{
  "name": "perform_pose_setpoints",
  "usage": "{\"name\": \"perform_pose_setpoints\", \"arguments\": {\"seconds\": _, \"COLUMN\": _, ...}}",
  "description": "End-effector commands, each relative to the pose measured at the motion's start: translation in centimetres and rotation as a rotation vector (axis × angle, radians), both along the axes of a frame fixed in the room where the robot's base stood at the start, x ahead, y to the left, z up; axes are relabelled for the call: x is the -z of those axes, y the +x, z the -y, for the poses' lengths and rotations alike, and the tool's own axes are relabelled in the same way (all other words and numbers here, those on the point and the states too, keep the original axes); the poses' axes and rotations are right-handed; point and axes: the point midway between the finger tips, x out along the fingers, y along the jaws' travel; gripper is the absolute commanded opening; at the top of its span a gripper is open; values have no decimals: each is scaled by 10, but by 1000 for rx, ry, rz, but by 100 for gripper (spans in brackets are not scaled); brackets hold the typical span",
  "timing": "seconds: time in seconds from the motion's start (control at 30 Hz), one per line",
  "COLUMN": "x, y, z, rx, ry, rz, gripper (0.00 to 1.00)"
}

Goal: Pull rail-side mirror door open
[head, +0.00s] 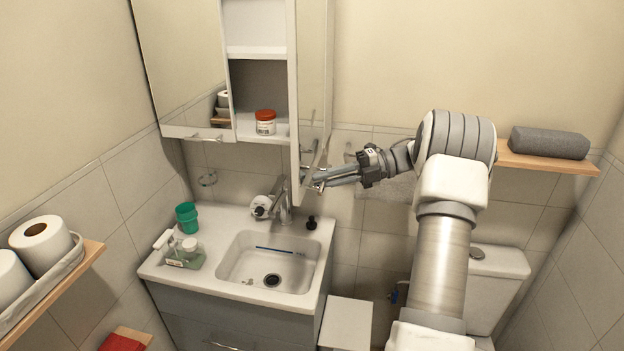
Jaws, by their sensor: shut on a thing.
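The mirror cabinet hangs above the sink. Its right mirror door (315,75) stands swung outward, seen at a steep angle, with a small handle near its lower edge. My gripper (316,180) is at that lower edge, its fingers shut on the handle; the exact contact is small and partly hidden. The left mirror door (183,60) has a handle (205,137) at its bottom edge. Between the doors, the open shelves (257,38) show, with a red-lidded jar (265,122) on the bottom one.
A wooden shelf (540,163) with a grey rolled towel (550,142) is on the right. Toilet rolls (42,242) stand at the left.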

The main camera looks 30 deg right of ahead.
Motion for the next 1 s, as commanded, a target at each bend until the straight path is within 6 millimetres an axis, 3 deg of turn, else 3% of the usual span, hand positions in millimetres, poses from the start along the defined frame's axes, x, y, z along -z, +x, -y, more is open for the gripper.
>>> {"name": "perform_pose_setpoints", "arguments": {"seconds": 0.3, "x": 1, "y": -6, "z": 15, "rx": -86, "ry": -2, "rz": 0, "gripper": 0}}
{"name": "perform_pose_setpoints", "arguments": {"seconds": 0.83, "x": 0, "y": -6, "z": 17, "rx": -102, "ry": -1, "rz": 2, "gripper": 0}}
{"name": "perform_pose_setpoints", "arguments": {"seconds": 0.87, "x": 0, "y": -6, "z": 17, "rx": -102, "ry": -1, "rz": 2, "gripper": 18}}
{"name": "perform_pose_setpoints", "arguments": {"seconds": 1.0, "x": 0, "y": -7, "z": 17, "rx": -103, "ry": -1, "rz": 2, "gripper": 43}}
